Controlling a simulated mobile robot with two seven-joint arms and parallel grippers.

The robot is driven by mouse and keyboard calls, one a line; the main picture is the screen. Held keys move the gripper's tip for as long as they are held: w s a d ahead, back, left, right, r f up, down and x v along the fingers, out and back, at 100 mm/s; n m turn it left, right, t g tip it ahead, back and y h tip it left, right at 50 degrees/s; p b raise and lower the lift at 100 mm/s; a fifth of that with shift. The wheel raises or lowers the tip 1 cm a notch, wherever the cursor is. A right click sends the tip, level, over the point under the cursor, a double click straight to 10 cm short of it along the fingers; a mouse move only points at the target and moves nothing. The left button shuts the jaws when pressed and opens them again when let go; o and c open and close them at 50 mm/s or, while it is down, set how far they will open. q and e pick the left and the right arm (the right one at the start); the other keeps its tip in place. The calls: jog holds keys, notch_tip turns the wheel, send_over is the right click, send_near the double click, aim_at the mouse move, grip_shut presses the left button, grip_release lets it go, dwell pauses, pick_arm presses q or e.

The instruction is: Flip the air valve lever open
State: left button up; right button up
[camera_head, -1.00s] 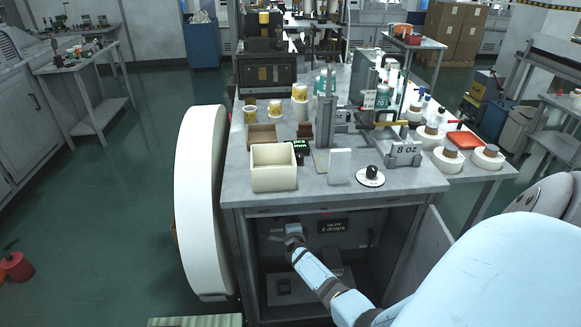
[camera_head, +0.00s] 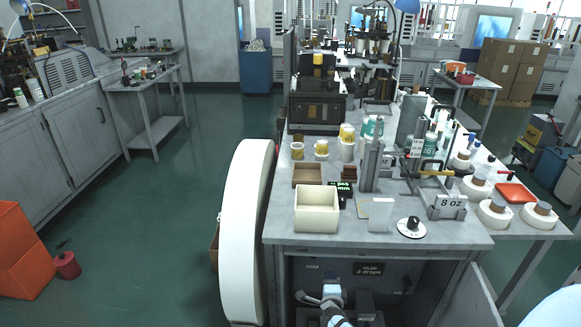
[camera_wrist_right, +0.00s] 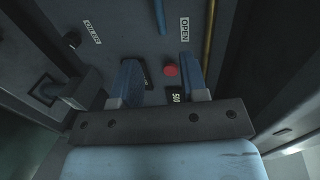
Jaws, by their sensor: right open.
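My right gripper (camera_head: 332,292) reaches into the open bay under the worktop, and its jaw is hard to make out in the head view. In the right wrist view the gripper (camera_wrist_right: 158,68) is open, with two blue fingers pointing at a dark panel. A round red part (camera_wrist_right: 171,70) shows between the fingers, nearer the right one; I cannot tell whether it belongs to the air valve lever. An "OPEN" label (camera_wrist_right: 184,28) is on the panel above it. I cannot clearly identify the lever. My left gripper is not in view.
A brass-coloured pipe (camera_wrist_right: 209,35) runs beside the label. A dark block (camera_wrist_right: 80,90) stands left of the fingers. The worktop (camera_head: 285,226) above the bay holds a cream bin (camera_head: 317,212) and several small items. An open cabinet door (camera_head: 478,298) is at the bay's right.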

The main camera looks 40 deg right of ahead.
jog(key=s+a+r+n+y+p, duration=0.1)
jog(key=s+a+r+n+y, duration=0.3)
jog(key=s+a+n, duration=0.3)
jog(key=s+a+r+n+y+p, duration=0.1)
jog(key=s+a+r+n+y, duration=0.3)
jog(key=s+a+n, duration=0.3)
jog(key=s+a+r+n+g+y+p, duration=0.1)
jog(key=s+a+r+n+y, duration=0.4)
jog(key=a+n, duration=0.9)
jog(key=s+a, duration=0.3)
jog(key=a, duration=0.1)
jog(key=shift+r+n, duration=0.3)
jog(key=shift+n, duration=0.1)
